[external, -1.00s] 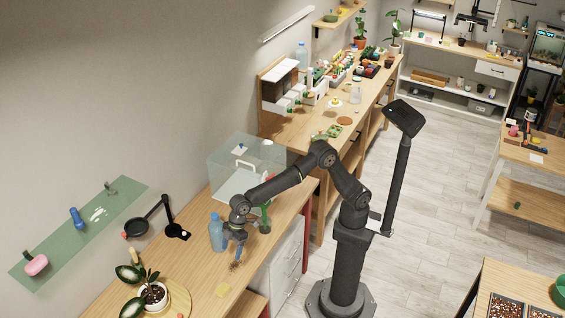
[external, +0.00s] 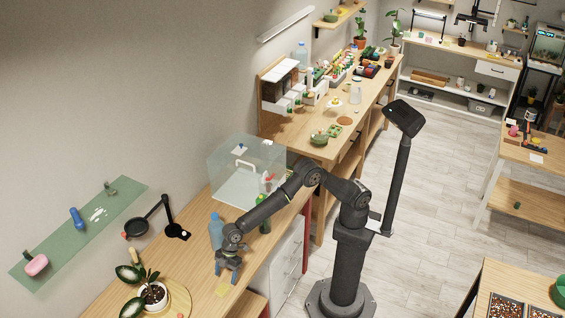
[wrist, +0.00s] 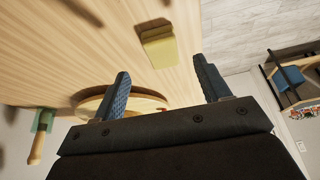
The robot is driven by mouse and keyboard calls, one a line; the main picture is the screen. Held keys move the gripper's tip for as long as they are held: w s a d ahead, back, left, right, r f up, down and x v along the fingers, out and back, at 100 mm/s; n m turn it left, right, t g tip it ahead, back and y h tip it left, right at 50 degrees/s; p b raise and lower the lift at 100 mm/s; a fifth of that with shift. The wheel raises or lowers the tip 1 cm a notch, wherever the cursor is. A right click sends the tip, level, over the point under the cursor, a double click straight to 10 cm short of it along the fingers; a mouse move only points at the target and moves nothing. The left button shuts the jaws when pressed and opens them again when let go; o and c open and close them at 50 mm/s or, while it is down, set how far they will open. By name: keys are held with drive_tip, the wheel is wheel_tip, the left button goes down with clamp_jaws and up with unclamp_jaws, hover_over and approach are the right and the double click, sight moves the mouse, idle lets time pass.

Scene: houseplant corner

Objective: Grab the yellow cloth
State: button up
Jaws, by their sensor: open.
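In the wrist view the cloth (wrist: 160,47) lies beyond my fingertips, between the two fingers.
A blue bottle (external: 216,232) stands close behind my gripper. A potted plant (external: 153,295) sits on a round wooden board (external: 180,297) to the left of the cloth. A clear box (external: 240,185) stands further back. The bench's front edge is close to the cloth.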

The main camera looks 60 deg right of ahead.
sight(224, 286)
drive_tip(key=shift+x, duration=2.8)
drive_tip(key=shift+s+d, duration=0.15)
drive_tip(key=shift+d, duration=0.05)
drive_tip(key=c, duration=1.1)
